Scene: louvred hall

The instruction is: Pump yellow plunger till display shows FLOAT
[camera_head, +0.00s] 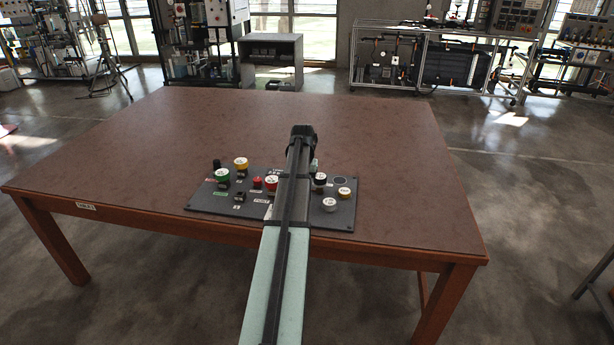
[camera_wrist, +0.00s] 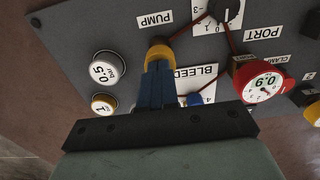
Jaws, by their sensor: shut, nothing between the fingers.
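The dark control panel (camera_head: 205,200) lies on the brown table, and my arm covers its middle. In the wrist view, the yellow plunger (camera_wrist: 158,50) stands beside the PUMP label (camera_wrist: 156,19). My gripper (camera_wrist: 158,68) is shut, its blue fingers together with nothing between them. The fingertips overlap the plunger in the picture; I cannot tell whether they touch it or hover just above. They hide much of the plunger. In the head view the fingers are hidden behind my arm. I cannot make out a display reading FLOAT.
A red-rimmed gauge (camera_wrist: 263,82) and a BLEED label (camera_wrist: 196,76) are right of the fingers. A white-faced knob (camera_wrist: 104,70) and a yellow-rimmed one (camera_wrist: 103,104) are left. A black PORT knob (camera_wrist: 225,10) is above. The table (camera_head: 390,130) is clear around the panel.

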